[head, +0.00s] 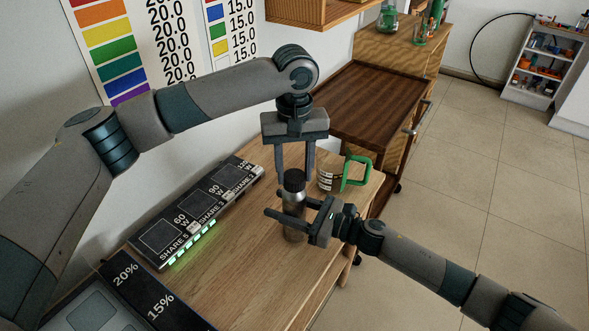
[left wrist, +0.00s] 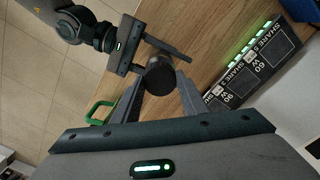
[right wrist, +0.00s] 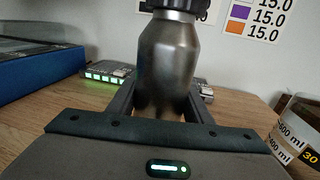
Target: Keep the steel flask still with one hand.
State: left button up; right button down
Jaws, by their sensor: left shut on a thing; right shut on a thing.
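The steel flask (head: 294,205) stands upright on the wooden table, with a dark cap (head: 295,179) on top. My left gripper (head: 294,174) comes down from above and is shut on the cap; the left wrist view shows the round cap (left wrist: 160,76) between its fingers. My right gripper (head: 289,209) reaches in from the right, level, and is shut on the flask's body. In the right wrist view the flask (right wrist: 168,65) stands between its fingers, which partly hide behind the wrist housing.
A measuring cup with a green handle (head: 357,171) stands close behind the flask, to the right. A panel of labelled scales or displays (head: 195,210) with green lights lies along the wall to the left. A dark wooden cart (head: 360,100) stands behind the table.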

pick_arm(q)
jog(key=m, duration=1.4)
jog(key=shift+w+m, duration=0.1)
jog(key=shift+m, duration=0.3)
jog(key=m, duration=1.3)
jog(key=shift+m, duration=0.3)
jog(key=o, duration=1.1)
